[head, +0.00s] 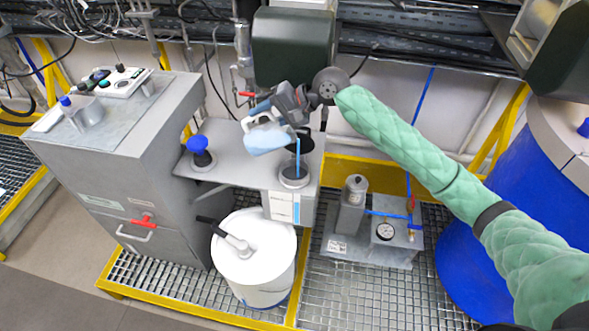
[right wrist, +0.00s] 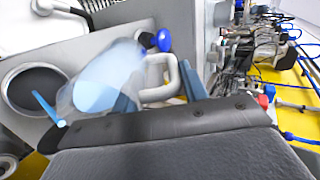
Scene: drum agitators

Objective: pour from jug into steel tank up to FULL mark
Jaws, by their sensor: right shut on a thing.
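My right gripper (head: 277,108) is shut on the handle of a translucent jug (head: 266,138) holding light blue liquid. The jug is tilted above the steel tank (head: 308,207). A blue stream (head: 298,158) falls from its mouth towards the round opening (head: 294,176) in the tank top. In the right wrist view the jug (right wrist: 108,78) is tilted, its handle between my fingers, and the blue stream (right wrist: 46,106) shows beside a dark round opening (right wrist: 36,92). A white and blue gauge strip (head: 283,208) is on the tank front; its FULL mark is too small to read. My left gripper is not in view.
A blue knob (head: 198,144) stands on the bench left of the tank. A grey control cabinet (head: 110,140) is at left. A white drum (head: 254,262) stands below on the grating. A pump unit (head: 372,235) and a blue drum (head: 510,210) are at right.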

